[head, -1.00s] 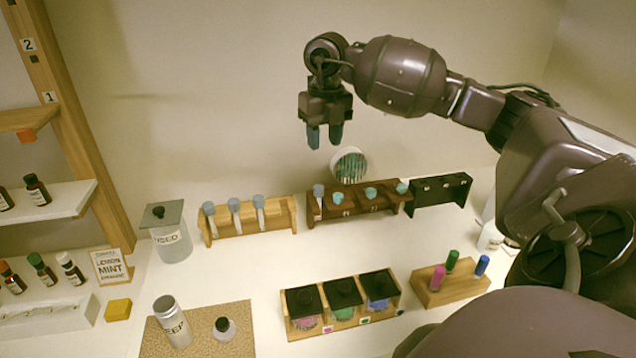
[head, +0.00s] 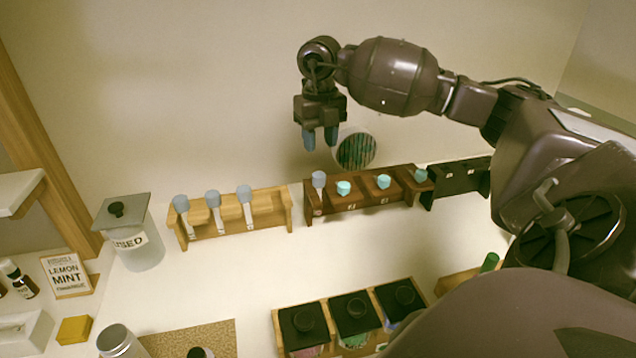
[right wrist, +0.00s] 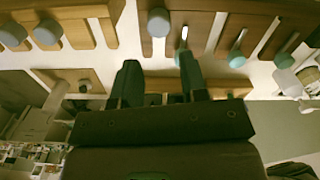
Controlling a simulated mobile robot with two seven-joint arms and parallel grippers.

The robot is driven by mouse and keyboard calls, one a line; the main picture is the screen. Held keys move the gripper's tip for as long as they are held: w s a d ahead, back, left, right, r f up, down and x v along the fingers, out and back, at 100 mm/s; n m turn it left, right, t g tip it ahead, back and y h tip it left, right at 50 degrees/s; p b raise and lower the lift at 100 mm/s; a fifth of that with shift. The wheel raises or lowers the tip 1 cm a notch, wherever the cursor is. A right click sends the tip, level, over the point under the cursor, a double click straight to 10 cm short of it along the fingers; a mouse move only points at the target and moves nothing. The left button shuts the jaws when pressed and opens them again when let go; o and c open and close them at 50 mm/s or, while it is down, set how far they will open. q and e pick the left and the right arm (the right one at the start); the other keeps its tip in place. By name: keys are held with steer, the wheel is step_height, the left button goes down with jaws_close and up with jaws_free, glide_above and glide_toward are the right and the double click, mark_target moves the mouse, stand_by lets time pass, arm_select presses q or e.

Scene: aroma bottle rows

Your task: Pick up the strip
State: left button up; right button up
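My right gripper (head: 320,139) hangs fingers-down above and behind the dark brown rack (head: 362,198). Its two fingers are apart with nothing between them, and the right wrist view also shows them parted (right wrist: 159,68). The brown rack holds a grey-blue-capped piece (head: 319,181) at its left end and several teal-capped pieces (head: 383,182). A light wooden rack (head: 272,210) to the left holds three pale strips with grey-blue caps (head: 213,200). I cannot tell which piece is the strip of the task. My left gripper is not in view.
A black rack (head: 460,182) stands right of the brown one. A lidded jar marked USED (head: 140,250) stands at left. Three black-lidded jars (head: 350,315) sit in a wooden holder in front. A round striped disc (head: 356,150) is behind the racks. White counter between is clear.

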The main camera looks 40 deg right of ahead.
mark_target(319, 174)
step_height(319, 174, down, 10)
steer(key=shift+w+r, duration=0.1)
steer(key=shift+r, duration=0.1)
stand_by(0.3)
steer(key=shift+c, duration=0.2)
steer(key=c, duration=0.4)
